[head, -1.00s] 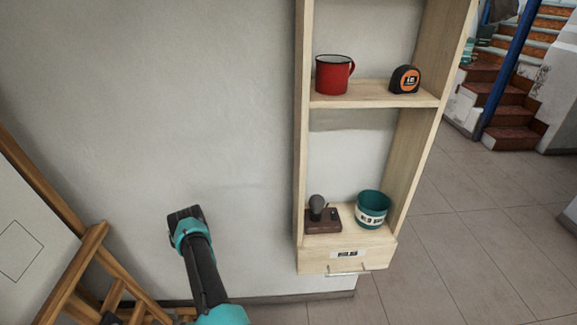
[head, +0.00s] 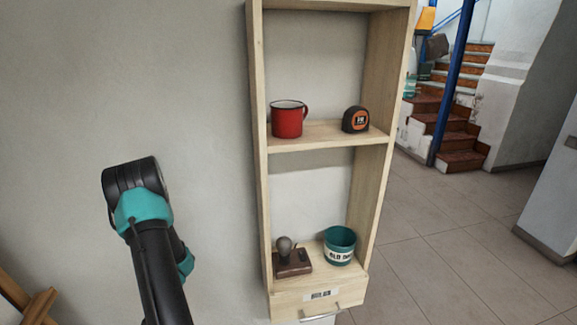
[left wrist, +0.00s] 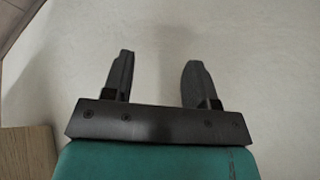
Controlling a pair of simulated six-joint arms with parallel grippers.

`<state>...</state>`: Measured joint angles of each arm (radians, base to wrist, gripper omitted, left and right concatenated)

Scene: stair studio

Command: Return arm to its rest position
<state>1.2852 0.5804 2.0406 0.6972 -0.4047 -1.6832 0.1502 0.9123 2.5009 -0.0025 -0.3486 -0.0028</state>
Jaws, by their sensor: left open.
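My left arm rises from the bottom left of the head view, left of the wall shelf and apart from it. Its fingers cannot be made out in that view. In the left wrist view my left gripper (left wrist: 158,78) is open, with its two black fingers spread and nothing between them. A pale, plain surface fills most of the background there. My right gripper is in neither view.
The wooden wall shelf (head: 257,150) holds a red mug (head: 287,121), a tape measure (head: 356,120), a brown stand with a rounded knob (head: 292,263) and a teal cup (head: 340,246). A wooden frame (head: 22,300) stands lower left. Tiled floor and stairs (head: 455,130) lie right.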

